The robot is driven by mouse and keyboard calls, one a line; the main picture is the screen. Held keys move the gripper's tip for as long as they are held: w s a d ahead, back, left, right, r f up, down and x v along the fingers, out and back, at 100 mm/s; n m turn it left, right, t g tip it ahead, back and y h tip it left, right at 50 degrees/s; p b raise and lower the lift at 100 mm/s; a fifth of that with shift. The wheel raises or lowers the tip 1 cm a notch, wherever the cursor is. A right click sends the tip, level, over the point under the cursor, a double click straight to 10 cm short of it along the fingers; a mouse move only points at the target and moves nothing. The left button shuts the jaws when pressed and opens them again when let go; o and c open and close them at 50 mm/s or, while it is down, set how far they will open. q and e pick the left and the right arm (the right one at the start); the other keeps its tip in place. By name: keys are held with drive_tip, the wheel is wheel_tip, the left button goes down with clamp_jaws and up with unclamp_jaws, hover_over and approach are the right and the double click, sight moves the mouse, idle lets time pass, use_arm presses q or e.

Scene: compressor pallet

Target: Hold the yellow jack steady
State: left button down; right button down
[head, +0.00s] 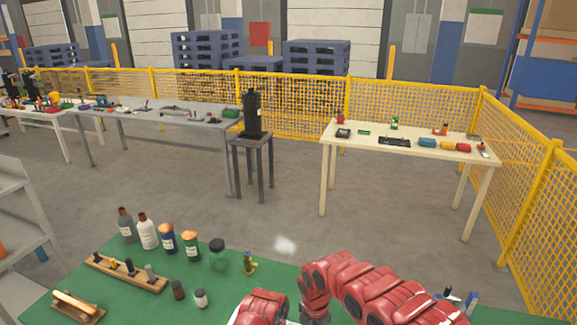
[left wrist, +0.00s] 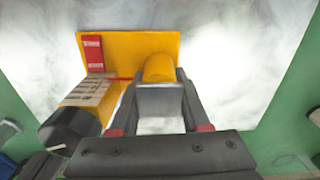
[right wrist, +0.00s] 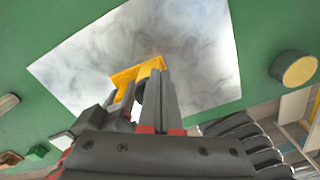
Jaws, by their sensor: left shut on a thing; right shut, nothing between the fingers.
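The yellow jack (left wrist: 120,50) lies on a white marbled plate (left wrist: 235,60) in the left wrist view. It has a flat yellow base, a red-and-white label and a dark cylinder at its lower left. My left gripper (left wrist: 160,88) is shut on its rounded yellow post. In the right wrist view the jack (right wrist: 135,73) shows just beyond my right gripper (right wrist: 155,90), whose fingers are together and empty. I cannot tell whether those fingers touch the jack. In the head view my red arms hide the jack and both gripper tips.
The plate rests on a green table (head: 120,300). Several bottles, including an orange-capped one (head: 191,245), and a wooden rack (head: 125,273) stand on its left side. A round yellow-topped object (right wrist: 297,68) is right of the plate in the right wrist view. Yellow fencing (head: 300,105) stands behind.

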wheel_tip(320, 180, up, 6)
drive_tip(key=shift+f, duration=0.2)
idle(0.3)
use_arm(q)
drive_tip(key=shift+c, duration=1.5)
unclamp_jaws()
